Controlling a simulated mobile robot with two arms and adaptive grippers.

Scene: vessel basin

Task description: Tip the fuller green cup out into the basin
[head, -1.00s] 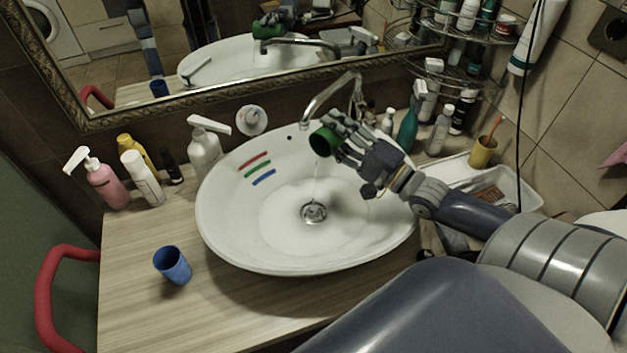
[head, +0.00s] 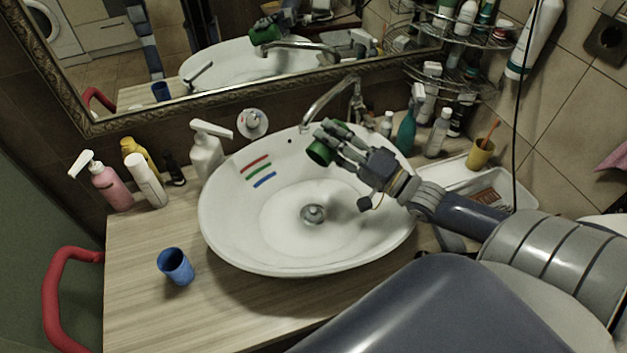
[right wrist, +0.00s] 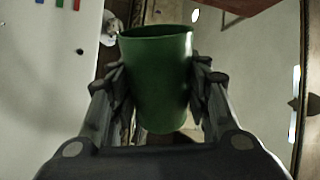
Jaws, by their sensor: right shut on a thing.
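A green cup (head: 320,152) is held in my right gripper (head: 332,146) above the far part of the white basin (head: 225,235), tilted with its mouth toward the lower left. In the right wrist view the same green cup (right wrist: 158,80) sits between both fingers of my right gripper (right wrist: 160,88), which are shut on its sides. No stream shows below the cup now, and its inside is too dark to read. A round drain (head: 313,214) is at the basin's middle. My left gripper is not in view.
A blue cup (head: 176,267) stands on the wooden counter (head: 130,310) left of the basin. The faucet (head: 330,97) is close behind the held cup. Bottles line the back left, more stand at right near a yellow cup (head: 480,154).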

